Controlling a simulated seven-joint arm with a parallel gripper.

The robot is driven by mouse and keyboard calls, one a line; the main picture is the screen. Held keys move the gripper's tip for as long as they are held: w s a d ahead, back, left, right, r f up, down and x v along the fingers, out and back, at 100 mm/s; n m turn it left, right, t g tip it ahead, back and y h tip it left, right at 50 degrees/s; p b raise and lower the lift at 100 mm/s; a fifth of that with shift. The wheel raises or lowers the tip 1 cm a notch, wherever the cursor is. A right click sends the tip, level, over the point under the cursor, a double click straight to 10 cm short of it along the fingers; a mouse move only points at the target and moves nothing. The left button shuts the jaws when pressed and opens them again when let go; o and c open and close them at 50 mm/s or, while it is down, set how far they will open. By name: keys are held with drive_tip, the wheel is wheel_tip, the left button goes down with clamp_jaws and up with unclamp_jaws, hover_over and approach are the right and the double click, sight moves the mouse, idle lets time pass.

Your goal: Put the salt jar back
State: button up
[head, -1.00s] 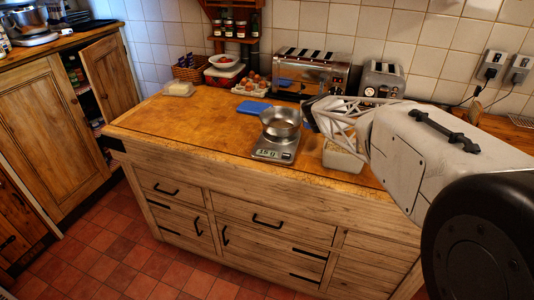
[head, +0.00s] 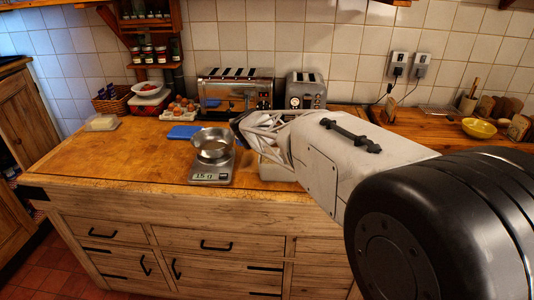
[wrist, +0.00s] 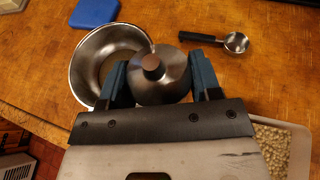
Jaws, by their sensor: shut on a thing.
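The salt jar appears to be the round steel vessel with a domed lid and dark knob (wrist: 155,78) in the wrist view. My gripper (wrist: 160,80) is shut on it, a blue-padded finger on each side. In the head view my gripper (head: 243,128) is just right of the steel bowl (head: 212,150), and the jar is mostly hidden behind the gripper. The bowl sits on a digital scale (head: 211,176) reading about 15 g. In the wrist view the bowl (wrist: 88,65) is just left of the jar. I cannot tell the jar's height above the counter.
A measuring scoop (wrist: 236,42) lies beyond the jar. A pale tub of grains (wrist: 275,150) is close on the right. A blue cloth (head: 183,132), egg tray (head: 181,110) and toasters (head: 235,88) stand behind. A wall rack (head: 148,66) holds small jars.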

drive_tip(key=shift+w+d+n+y, duration=0.4)
drive_tip(key=shift+w+d+y, duration=0.1)
drive_tip(key=shift+w, duration=0.35)
drive_tip(key=shift+w+d, duration=0.2)
drive_tip(key=shift+w, duration=0.1)
drive_tip(key=w+d+n+g+y, duration=0.7)
drive_tip(key=w+d, duration=0.5)
drive_tip(key=d, duration=0.3)
drive_tip(key=shift+n, duration=0.9)
idle(0.8)
drive_tip(key=shift+s, duration=0.1)
drive_tip(key=shift+f, duration=2.5)
